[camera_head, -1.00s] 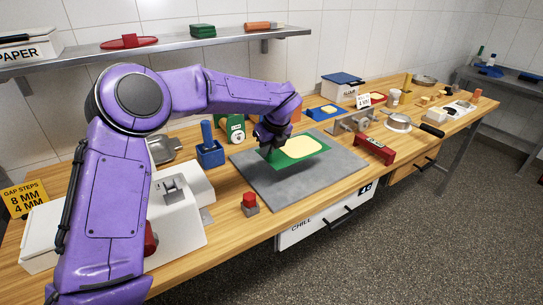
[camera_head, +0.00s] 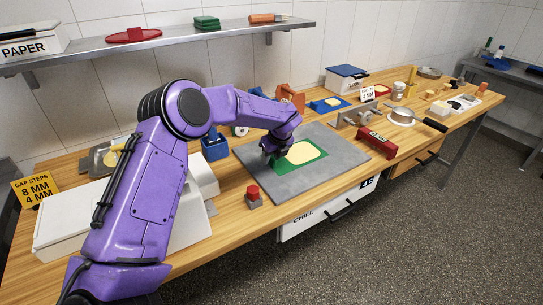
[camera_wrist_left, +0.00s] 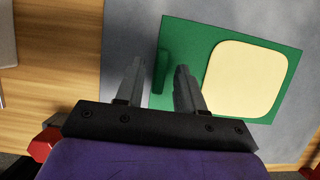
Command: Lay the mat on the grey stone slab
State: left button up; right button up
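The green mat (camera_head: 284,167) bears a pale yellow sheet (camera_head: 302,152) and appears to lie flat on the grey stone slab (camera_head: 345,156). In the left wrist view, the mat (camera_wrist_left: 190,38) has a raised green tab (camera_wrist_left: 162,72) at its left edge, and the slab (camera_wrist_left: 130,30) shows beyond that edge. My left gripper (camera_head: 271,153) is low over the mat's left edge. In the left wrist view, its fingers (camera_wrist_left: 160,66) are spread with the tab between them, and a gap shows beside the tab. My right gripper is not in view.
A small red-topped block (camera_head: 253,194) stands by the slab's near left corner. A blue holder (camera_head: 214,147) stands left of the slab. A red box (camera_head: 377,143) sits at its right edge, with a pan (camera_head: 402,116) beyond. Bare slab remains around the mat.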

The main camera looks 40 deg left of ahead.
pick_arm(q)
jog(key=shift+r, duration=0.1)
jog(key=b+v, duration=0.2)
jog(key=v, duration=1)
